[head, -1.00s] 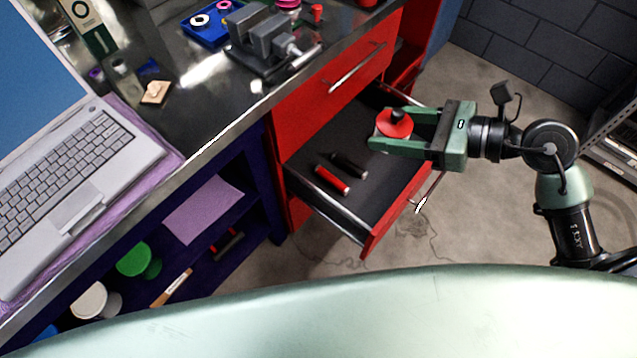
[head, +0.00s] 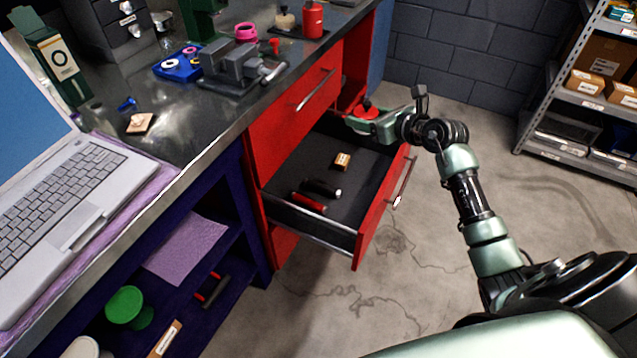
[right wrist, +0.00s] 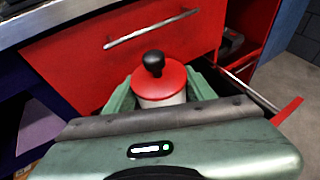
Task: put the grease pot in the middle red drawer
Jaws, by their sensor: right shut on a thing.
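The grease pot (head: 367,110) has a red lid with a black knob; its white body shows in the right wrist view (right wrist: 163,97). My right gripper (head: 358,122) is shut on the pot, with a green finger on each side of it. It holds the pot upright at the far right corner of the open red drawer (head: 372,222). I cannot tell how high the pot is above the drawer floor. The drawer is pulled out below a shut red drawer (head: 290,125), with more red front beneath it. My left gripper is not in view.
In the open drawer lie a red-handled tool (head: 309,203), a black item (head: 322,188) and a small tan box (head: 343,160). The drawer floor is bare towards the back left and around the box. A vise (head: 240,68) stands on the bench above. A shelf rack (head: 580,100) stands at right.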

